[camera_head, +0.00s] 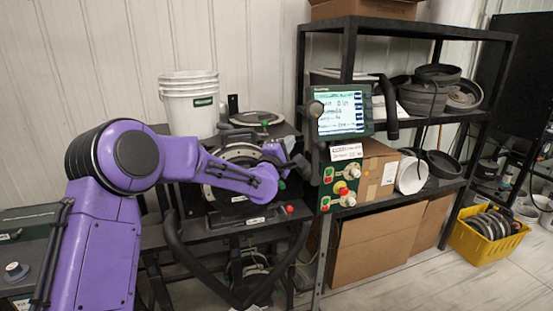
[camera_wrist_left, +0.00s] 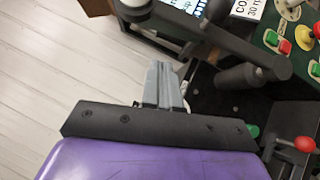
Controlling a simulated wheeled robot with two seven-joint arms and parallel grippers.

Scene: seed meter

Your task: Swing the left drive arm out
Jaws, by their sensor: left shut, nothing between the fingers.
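The seed meter (camera_head: 238,158) is a round metal-rimmed unit on a dark bench, partly hidden behind my purple left arm. My left gripper (camera_head: 302,164) is at its right side, in front of the screen's post. In the left wrist view its grey fingers (camera_wrist_left: 163,78) are together and empty. A dark bar (camera_wrist_left: 215,38) with a cylindrical grip (camera_wrist_left: 238,76) lies beyond and to the right of the fingers, with a visible gap. I cannot tell for certain whether this bar is the left drive arm. My right gripper is not in view.
A lit screen (camera_head: 341,113) and a button panel (camera_head: 338,187) stand close right of the gripper. A red-knobbed lever (camera_wrist_left: 304,144) is near it. Black curved tubes (camera_head: 178,246) hang before the bench. A white bucket (camera_head: 190,105) stands behind. A yellow crate (camera_head: 484,246) sits on the floor.

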